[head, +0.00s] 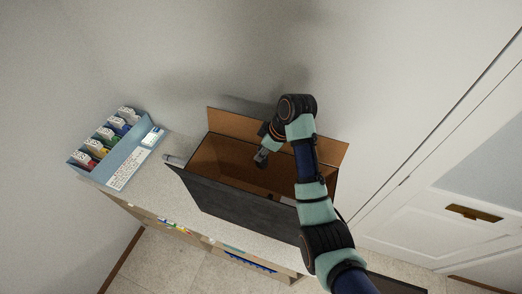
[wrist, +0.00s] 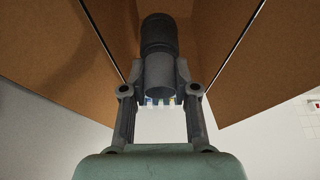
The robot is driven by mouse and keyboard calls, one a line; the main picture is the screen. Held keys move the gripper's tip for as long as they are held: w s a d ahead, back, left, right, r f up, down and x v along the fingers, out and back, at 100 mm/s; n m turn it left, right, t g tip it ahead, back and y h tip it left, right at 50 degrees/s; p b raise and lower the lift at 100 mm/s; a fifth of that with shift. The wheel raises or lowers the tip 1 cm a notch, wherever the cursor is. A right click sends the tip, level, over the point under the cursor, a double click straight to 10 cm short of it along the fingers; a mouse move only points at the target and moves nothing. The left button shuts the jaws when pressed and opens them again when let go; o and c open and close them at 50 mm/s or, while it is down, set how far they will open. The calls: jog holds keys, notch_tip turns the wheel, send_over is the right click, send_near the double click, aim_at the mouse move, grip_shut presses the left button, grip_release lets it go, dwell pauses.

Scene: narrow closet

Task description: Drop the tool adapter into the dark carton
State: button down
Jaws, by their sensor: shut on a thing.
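The dark carton (head: 235,204) stands open on a counter in the head view, black outside and brown inside, with its flaps spread. In the wrist view my gripper (wrist: 160,76) is shut on the tool adapter (wrist: 160,38), a dark grey cylinder with a lighter, hollow-looking end. Brown carton panels (wrist: 55,50) show around it there. In the head view the adapter is too small to tell from the fingers. My arm hides the carton's right part.
A blue organiser (head: 121,165) with several coloured items stands on the counter (head: 147,194) left of the carton. A wall is close behind. A white door with a brass handle (head: 474,213) is at the right. Drawers or shelves with small items show below the counter.

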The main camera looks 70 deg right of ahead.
aim_at(262, 162)
jog(key=shift+w, duration=0.25)
jog(key=shift+s+f, duration=0.2)
jog(key=shift+f, duration=2.85)
jog(key=c, duration=0.8)
grip_release()
jog(key=v, duration=0.7)
jog(key=shift+s+r, duration=0.1)
jog(key=shift+r, duration=0.15)
